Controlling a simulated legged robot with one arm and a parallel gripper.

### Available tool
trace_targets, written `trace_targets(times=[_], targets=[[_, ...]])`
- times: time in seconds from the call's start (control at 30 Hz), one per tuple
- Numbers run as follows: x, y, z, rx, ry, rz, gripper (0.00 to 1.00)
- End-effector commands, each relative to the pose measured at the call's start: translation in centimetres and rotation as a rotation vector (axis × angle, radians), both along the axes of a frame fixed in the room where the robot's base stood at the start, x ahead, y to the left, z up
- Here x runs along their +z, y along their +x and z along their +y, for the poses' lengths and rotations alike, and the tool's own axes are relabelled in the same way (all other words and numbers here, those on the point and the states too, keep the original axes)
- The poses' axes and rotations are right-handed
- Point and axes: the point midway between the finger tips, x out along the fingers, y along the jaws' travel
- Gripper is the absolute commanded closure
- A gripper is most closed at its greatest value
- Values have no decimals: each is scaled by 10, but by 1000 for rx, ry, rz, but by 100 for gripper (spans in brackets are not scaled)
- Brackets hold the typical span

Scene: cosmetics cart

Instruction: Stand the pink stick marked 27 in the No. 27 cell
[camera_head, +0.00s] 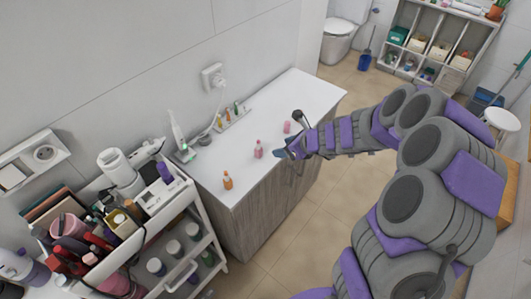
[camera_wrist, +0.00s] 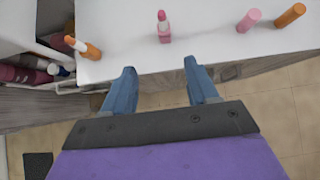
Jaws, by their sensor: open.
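Two pink sticks are on the white counter. One pink stick (camera_head: 259,150) stands near my gripper; in the wrist view it (camera_wrist: 164,27) stands ahead of the gap between the fingers. The other pink stick (camera_head: 287,127) is further along the counter; it (camera_wrist: 249,19) is to the right in the wrist view. No 27 is legible on either. My gripper (camera_head: 281,150) is open and empty; its two blue fingers (camera_wrist: 161,82) are apart at the counter's front edge. A small holder (camera_head: 233,117) with several sticks is by the wall; its cell numbers are unreadable.
An orange stick (camera_head: 227,180) stands left of the pink one; another orange stick (camera_wrist: 290,15) is at the wrist view's right. A white electric toothbrush (camera_head: 179,135) stands at the back left. A crowded cart (camera_head: 185,190) adjoins the counter's left end.

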Motion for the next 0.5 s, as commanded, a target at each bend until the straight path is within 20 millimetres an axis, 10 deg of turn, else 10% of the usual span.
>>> trace_targets(times=[0.5], targets=[[-64,38,43,-20,5,12,42]])
